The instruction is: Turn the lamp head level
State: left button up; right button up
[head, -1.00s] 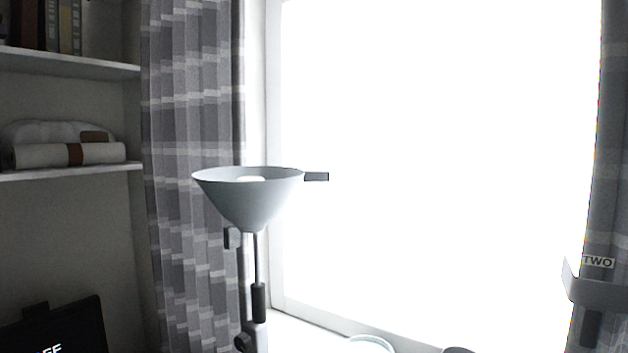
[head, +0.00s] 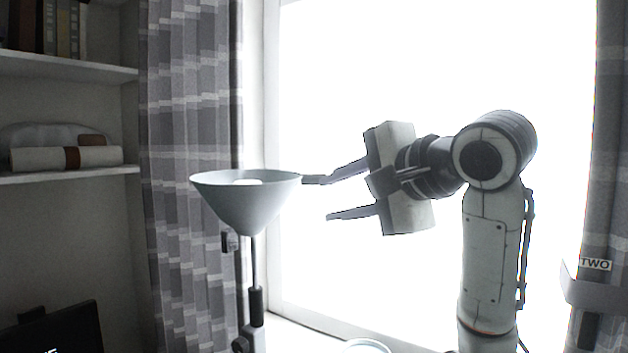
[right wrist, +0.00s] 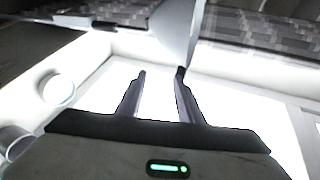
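The lamp head (head: 245,205) is a grey cone with its wide mouth facing up, on a thin upright stem (head: 254,265). A short dark tab (head: 312,180) sticks out from the right of its rim. My right gripper (head: 328,199) is open and empty to the right of the lamp head. Its upper fingertip is at the tab's outer end; I cannot tell if they touch. In the right wrist view the lamp head (right wrist: 178,30) shows ahead of my spread fingers (right wrist: 161,72), nearer the right finger. My left gripper is not in view.
A bright window (head: 420,60) is behind, with checked curtains (head: 190,150) at both sides. Shelves (head: 70,65) with books and a rolled cloth (head: 66,157) stand at left. A dark screen (head: 55,330) is at lower left, a pale round rim (head: 367,345) at the bottom.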

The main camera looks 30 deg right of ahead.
aim_at(314, 180)
notch_tip(314, 180, up, 4)
jog(key=s+d+m, duration=0.1)
jog(key=m, duration=0.1)
jog(key=shift+t, duration=0.4)
jog(key=p+x, duration=0.1)
jog(key=x, duration=0.8)
jog(key=shift+w+f, duration=0.1)
jog(key=shift+w, duration=0.1)
grip_shut()
